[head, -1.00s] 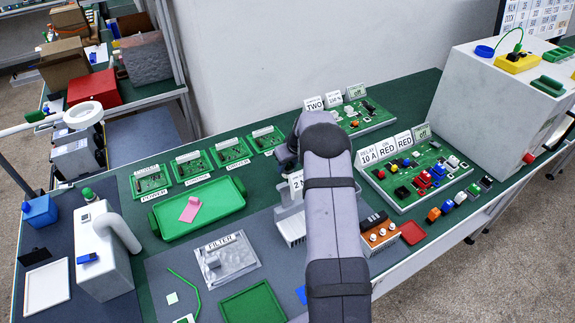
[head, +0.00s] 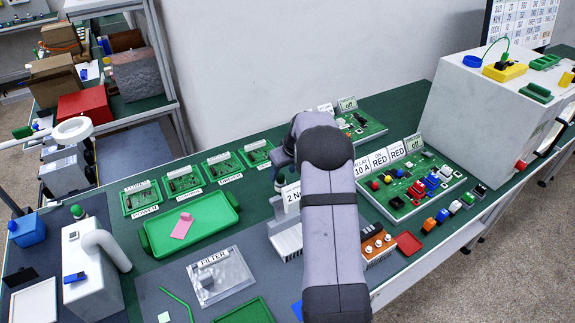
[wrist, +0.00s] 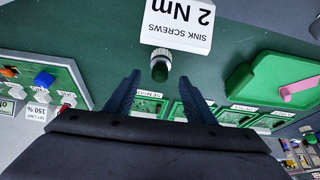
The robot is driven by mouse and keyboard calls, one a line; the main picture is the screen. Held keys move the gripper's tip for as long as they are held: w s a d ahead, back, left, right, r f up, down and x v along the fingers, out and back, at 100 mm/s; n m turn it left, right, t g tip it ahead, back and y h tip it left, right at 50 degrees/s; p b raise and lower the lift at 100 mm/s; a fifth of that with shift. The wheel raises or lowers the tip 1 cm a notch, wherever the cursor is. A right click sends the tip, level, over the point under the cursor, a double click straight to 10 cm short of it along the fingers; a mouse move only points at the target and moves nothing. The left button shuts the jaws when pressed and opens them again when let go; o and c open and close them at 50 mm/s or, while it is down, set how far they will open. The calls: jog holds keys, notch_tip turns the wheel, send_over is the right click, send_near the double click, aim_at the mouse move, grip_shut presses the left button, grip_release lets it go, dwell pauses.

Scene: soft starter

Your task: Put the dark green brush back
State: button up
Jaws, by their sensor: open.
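A small upright piece with a dark green body and a pale collar (wrist: 160,66) stands on the green bench in the wrist view, just in front of the 2 Nm card. It may be the dark green brush, seen nearly end-on. In the head view, a small green and white piece (head: 280,184) shows just below my gripper and is probably the same one. My gripper (wrist: 159,88) is open, with its two dark fingers pointing toward this piece, one on each side in the picture. Nothing is held. In the head view my arm hides much around it.
The 2 Nm card (wrist: 180,22) and its grey holder (head: 286,238) stand close by. A green tray (head: 150,249) with a pink piece lies left. Several green boards (head: 186,182) line the back. A relay board (head: 398,213) is right.

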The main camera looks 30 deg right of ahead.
jog(key=b+v, duration=0.1)
jog(key=v, duration=0.5)
jog(key=shift+s+r, duration=0.2)
jog(key=shift+r, duration=0.05)
jog(key=s+a+r+m+g+p, duration=0.25)
jog(key=s+r+p, duration=0.25)
jog(key=s, duration=0.4)
jog(key=s+a+f+n+g+b, duration=0.1)
jog(key=s+a+f, duration=0.3)
jog(key=s+a, duration=0.6)
jog(key=s+a+f+n+g+b, duration=0.1)
jog(key=s+a+f+b, duration=0.3)
jog(key=s+a, duration=0.7)
jog(key=shift+s+f, duration=0.4)
jog(key=shift+f, duration=0.25)
